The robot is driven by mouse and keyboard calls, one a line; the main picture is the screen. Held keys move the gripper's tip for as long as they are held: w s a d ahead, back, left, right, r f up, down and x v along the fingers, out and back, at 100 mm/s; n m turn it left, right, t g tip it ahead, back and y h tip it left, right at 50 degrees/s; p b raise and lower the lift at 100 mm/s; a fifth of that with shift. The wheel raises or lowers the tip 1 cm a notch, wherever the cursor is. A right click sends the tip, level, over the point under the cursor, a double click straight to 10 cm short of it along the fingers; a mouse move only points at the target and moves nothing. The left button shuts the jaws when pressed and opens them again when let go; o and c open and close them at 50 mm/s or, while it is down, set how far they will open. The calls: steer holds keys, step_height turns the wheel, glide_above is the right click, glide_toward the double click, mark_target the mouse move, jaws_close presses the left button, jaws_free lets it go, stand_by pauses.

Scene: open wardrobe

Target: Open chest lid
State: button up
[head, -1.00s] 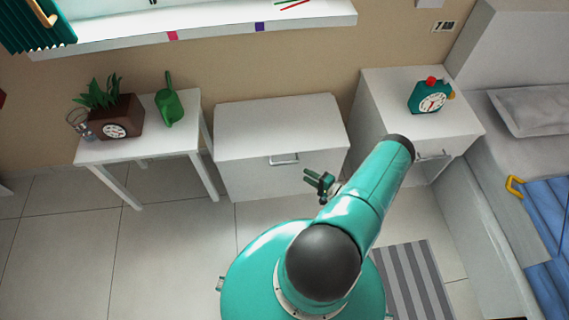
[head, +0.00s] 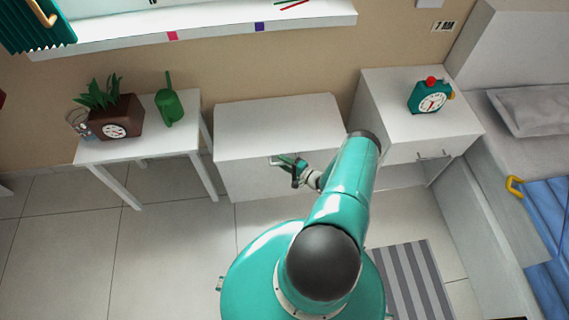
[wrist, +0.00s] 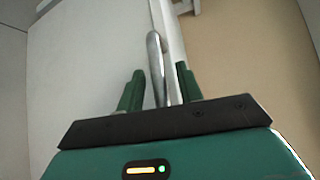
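The white chest (head: 280,125) stands against the wall between the small table and the nightstand, with its lid down. Its metal handle (wrist: 157,65) runs between the two green fingers in the wrist view. My gripper (head: 285,160) is at the chest's front in the head view and covers most of the handle there. In the wrist view my gripper (wrist: 160,85) is open, with a finger on each side of the handle and visible gaps. The chest's front panel (wrist: 85,80) fills the left of the wrist view.
A white table (head: 150,145) with a plant pot clock (head: 116,122) and a green watering can (head: 168,105) stands left. A white nightstand (head: 400,80) with a teal alarm clock (head: 430,97) stands right, beside the bed (head: 490,150). A striped rug (head: 410,280) lies on the floor.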

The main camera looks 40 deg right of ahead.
jaws_close()
steer(key=shift+r, duration=0.1)
